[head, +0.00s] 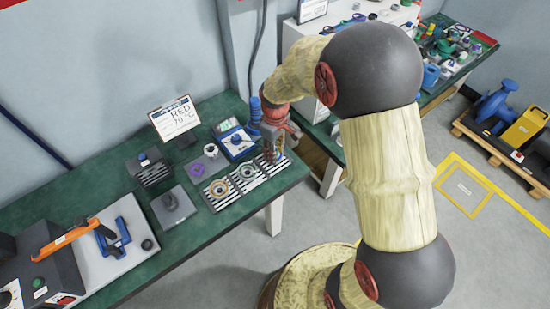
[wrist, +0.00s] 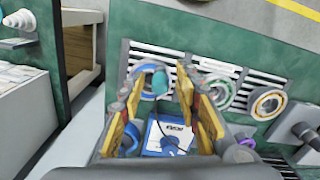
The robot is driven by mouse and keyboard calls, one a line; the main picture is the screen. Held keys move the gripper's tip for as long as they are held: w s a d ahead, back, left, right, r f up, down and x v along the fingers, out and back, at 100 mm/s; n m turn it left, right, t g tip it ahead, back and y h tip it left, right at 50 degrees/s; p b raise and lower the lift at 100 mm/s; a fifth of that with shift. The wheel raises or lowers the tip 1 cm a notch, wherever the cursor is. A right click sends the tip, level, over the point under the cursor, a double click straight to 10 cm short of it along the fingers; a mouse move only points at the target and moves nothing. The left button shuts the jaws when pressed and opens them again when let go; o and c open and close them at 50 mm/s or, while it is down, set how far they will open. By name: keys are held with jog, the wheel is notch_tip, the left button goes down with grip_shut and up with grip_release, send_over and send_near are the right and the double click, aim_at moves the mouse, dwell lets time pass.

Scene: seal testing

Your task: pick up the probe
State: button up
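My gripper (wrist: 158,88) is open, with its orange-padded fingers apart on either side of the view. A small teal-ended piece (wrist: 160,82), which looks like the probe, shows between the fingertips in the wrist view. A thin dark line, perhaps its cable, runs beside it toward the blue-and-white tray (wrist: 154,149). I cannot tell whether a finger touches it. In the head view my gripper (head: 272,152) is low over the green table's right end, next to the blue tray (head: 249,149), and hides what is under it.
Ring seals on striped plates (head: 220,189) lie left of my gripper; they show in the wrist view (wrist: 268,103). A sign (head: 175,118), a purple ring (head: 197,169) and a dark knob on a grey plate (head: 171,201) stand further left. The table's front strip is clear.

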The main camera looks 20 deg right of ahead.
grip_shut()
jog(key=shift+r, duration=0.1)
dwell(0.5)
jog(key=shift+r, duration=0.45)
notch_tip(320, 180, up, 2)
jog(key=shift+r+p, duration=0.1)
jog(key=shift+p, duration=0.35)
jog(key=s+a+r+p, duration=0.1)
jog(key=s+r, duration=0.4)
jog(key=s, duration=0.2)
jog(key=s+r+p, duration=0.2)
jog(key=s+r, duration=0.2)
jog(key=s, duration=0.3)
jog(key=shift+a+r, duration=0.35)
